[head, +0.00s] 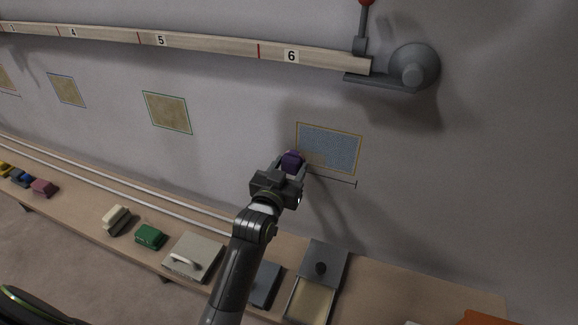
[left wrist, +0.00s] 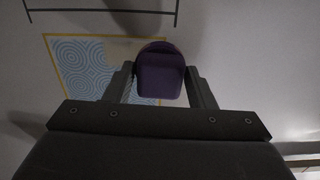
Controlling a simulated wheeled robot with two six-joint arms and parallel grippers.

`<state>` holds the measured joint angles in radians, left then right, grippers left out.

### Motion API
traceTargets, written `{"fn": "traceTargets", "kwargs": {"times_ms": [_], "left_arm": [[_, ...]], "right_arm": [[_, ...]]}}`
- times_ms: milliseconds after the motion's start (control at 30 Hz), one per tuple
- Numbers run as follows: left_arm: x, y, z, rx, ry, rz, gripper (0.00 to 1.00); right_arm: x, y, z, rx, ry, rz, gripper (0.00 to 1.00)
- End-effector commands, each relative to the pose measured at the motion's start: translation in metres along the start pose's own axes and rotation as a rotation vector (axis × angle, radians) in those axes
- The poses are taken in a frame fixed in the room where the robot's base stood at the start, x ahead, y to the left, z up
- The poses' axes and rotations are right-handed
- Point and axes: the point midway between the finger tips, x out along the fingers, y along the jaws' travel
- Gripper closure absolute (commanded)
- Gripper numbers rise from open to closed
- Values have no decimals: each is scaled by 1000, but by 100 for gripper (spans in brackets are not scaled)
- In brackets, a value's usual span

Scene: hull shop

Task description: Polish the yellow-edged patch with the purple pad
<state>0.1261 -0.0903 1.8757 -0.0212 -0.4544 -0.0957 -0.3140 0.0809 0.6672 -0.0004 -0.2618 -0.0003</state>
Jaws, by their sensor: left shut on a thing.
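The yellow-edged patch (head: 335,143) is on the grey wall, right of the middle in the head view. Most of it is blue-grey; a small tan area shows at its lower left. In the left wrist view the patch (left wrist: 75,70) shows blue swirl rings and a plain tan area beside the pad. My left gripper (head: 288,168) is shut on the purple pad (head: 292,158), which is at the patch's lower left corner. The pad also shows between the fingers in the left wrist view (left wrist: 160,75). Whether it touches the wall I cannot tell. My right gripper is not in view.
A bench along the wall holds a green block (head: 150,236), a cream block (head: 115,219), a handled box (head: 192,257) and an open tray (head: 309,303). A numbered wooden rail (head: 210,43) runs above, ending at a grey fixture (head: 412,68). Other patches (head: 167,112) are further left.

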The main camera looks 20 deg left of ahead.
Motion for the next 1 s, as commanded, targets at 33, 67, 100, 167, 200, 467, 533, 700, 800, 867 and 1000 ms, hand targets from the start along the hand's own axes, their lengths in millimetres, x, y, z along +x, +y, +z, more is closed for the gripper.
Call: {"fn": "traceTargets", "kwargs": {"times_ms": [33,67,100,167,200,467,533,700,800,867,1000], "left_arm": [[0,0,0,0,0,0,70],[0,0,0,0,0,0,70],[0,0,0,0,0,0,70],[0,0,0,0,0,0,70],[0,0,0,0,0,0,70],[5,0,0,0,0,0,70],[6,0,0,0,0,0,70],[10,0,0,0,0,0,70],[12,0,0,0,0,1,70],[13,0,0,0,0,1,70],[16,0,0,-1,0,1,70]], "right_arm": [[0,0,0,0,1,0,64],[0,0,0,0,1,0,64],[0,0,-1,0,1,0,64],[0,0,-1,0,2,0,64],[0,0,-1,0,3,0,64],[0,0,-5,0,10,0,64],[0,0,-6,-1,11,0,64],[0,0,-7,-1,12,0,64],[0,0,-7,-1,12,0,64],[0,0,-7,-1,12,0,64],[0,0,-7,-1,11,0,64]]}}
